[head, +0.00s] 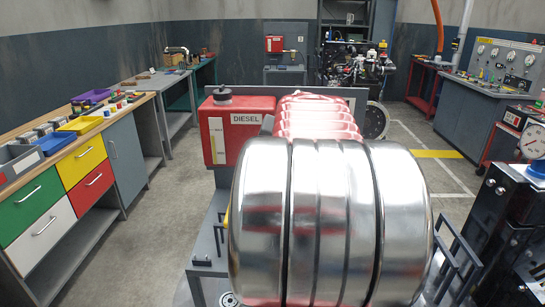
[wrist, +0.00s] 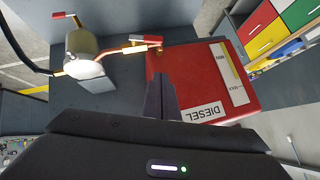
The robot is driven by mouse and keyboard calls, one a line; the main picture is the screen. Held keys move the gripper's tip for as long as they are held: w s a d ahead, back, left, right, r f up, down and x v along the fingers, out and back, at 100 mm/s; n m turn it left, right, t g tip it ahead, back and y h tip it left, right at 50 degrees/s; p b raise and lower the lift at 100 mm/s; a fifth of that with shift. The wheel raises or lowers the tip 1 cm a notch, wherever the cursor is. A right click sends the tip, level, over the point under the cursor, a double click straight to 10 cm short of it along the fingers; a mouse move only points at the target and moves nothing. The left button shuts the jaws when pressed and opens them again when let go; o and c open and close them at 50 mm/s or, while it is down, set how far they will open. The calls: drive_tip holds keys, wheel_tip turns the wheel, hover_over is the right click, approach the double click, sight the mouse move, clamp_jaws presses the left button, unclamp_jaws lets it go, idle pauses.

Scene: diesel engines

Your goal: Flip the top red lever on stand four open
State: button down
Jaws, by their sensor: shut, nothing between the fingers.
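In the wrist view, which is turned over, a short red lever (wrist: 147,39) sits on a copper pipe (wrist: 128,49) beside a red diesel tank (wrist: 200,80). A second red lever (wrist: 63,14) is at the upper left, on the far side of an olive and white filter bowl (wrist: 82,48). I cannot tell which lever is the top one or which stand this is. My gripper (wrist: 160,84) is shut and empty, pointing toward the tank and apart from both levers. In the head view the tank (head: 236,128) stands behind a silver drum; the levers and gripper are hidden there.
A large silver banded drum (head: 325,220) with a red ribbed part (head: 315,115) blocks the middle of the head view. A workbench (head: 75,150) stands left, control consoles (head: 490,95) right. Another engine (head: 355,60) stands at the back. Clear floor lies left of the tank.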

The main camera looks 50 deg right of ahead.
drive_tip(key=v, duration=0.9)
drive_tip(key=shift+a+r, duration=0.15)
drive_tip(key=shift+a, duration=0.05)
